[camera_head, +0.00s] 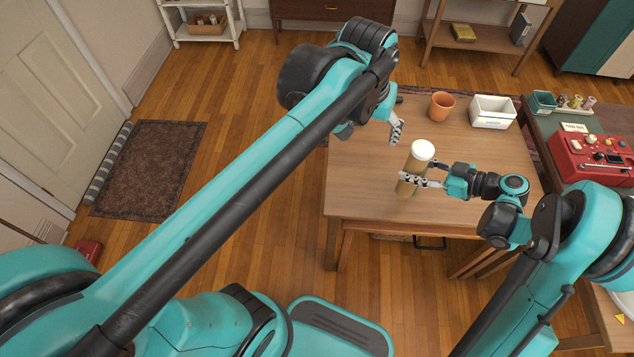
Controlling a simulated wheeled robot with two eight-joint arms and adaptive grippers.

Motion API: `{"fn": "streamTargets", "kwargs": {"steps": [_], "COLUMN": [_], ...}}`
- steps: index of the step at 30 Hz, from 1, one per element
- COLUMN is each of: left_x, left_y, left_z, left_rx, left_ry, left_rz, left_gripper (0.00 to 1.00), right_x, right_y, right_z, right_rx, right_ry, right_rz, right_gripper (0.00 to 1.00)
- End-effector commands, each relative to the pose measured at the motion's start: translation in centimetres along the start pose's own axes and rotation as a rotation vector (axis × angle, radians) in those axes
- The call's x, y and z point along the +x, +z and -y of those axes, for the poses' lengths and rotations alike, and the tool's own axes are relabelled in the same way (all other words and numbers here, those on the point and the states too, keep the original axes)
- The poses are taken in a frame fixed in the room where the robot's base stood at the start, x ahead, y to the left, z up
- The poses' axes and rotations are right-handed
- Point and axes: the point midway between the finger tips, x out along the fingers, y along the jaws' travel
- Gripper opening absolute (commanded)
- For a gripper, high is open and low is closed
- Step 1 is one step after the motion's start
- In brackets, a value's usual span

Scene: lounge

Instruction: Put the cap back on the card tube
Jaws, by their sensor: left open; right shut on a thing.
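An orange cup (441,106) and a white box (492,112) stand at the table's back. The wooden table's (365,187) front left is clear.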

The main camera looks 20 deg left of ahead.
Motion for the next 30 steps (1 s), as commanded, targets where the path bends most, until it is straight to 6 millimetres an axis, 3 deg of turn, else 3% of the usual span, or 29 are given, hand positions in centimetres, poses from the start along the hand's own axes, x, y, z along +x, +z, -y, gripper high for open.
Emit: {"fn": "streamTargets", "kwargs": {"steps": [1, 9, 15, 20, 30], "left_x": [0.4, 3.4, 5.5, 6.3, 6.3], "left_y": [1.6, 8.9, 12.3, 13.4, 13.5], "left_z": [1.2, 5.6, 7.4, 7.9, 7.9], "left_rx": [-0.003, 0.013, 0.024, 0.029, 0.03], "left_ry": [-0.002, -0.023, -0.043, -0.051, -0.052], "left_rz": [-0.031, -0.195, -0.273, -0.299, -0.302], "left_gripper": [0.72, 0.72, 0.72, 0.72, 0.72], "right_x": [0.0, 0.0, 0.0, 0.0, 0.0], "right_y": [0.0, 0.0, 0.0, 0.0, 0.0], "right_z": [0.0, 0.0, 0.0, 0.0, 0.0], "right_rx": [0.0, 0.0, 0.0, 0.0, 0.0], "right_ry": [0.0, 0.0, 0.0, 0.0, 0.0], "right_rz": [-0.001, -0.001, -0.001, -0.001, -0.001], "right_gripper": [0.0, 0.0, 0.0, 0.0, 0.0]}}
